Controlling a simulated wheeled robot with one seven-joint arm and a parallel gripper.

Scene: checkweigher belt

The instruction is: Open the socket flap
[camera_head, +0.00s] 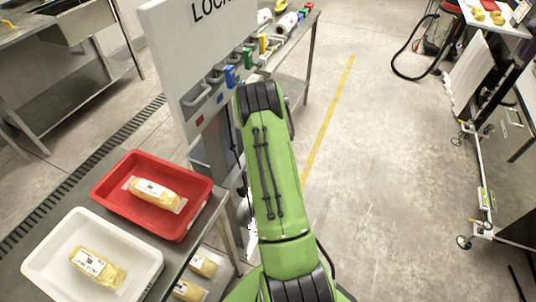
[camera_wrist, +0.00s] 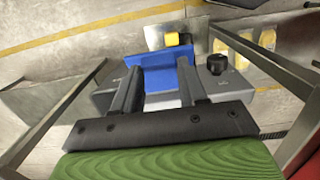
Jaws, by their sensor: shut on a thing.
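In the wrist view my gripper (camera_wrist: 158,88) reaches a grey socket box (camera_wrist: 100,101) with a blue flap (camera_wrist: 170,62). The blue flap lies between my two dark fingers, and they are shut on it. Its far edge stands out beyond the fingertips. How far the flap is tilted from the box is not clear. A black round knob (camera_wrist: 217,64) sits on the box to the right of the flap. In the head view my green arm hides the gripper, socket and flap.
A white lockout board (camera_head: 190,50) with coloured padlocks stands left of my arm. A table at lower left holds a red tray (camera_head: 112,200) and a white tray (camera_head: 38,262), each with a pack.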

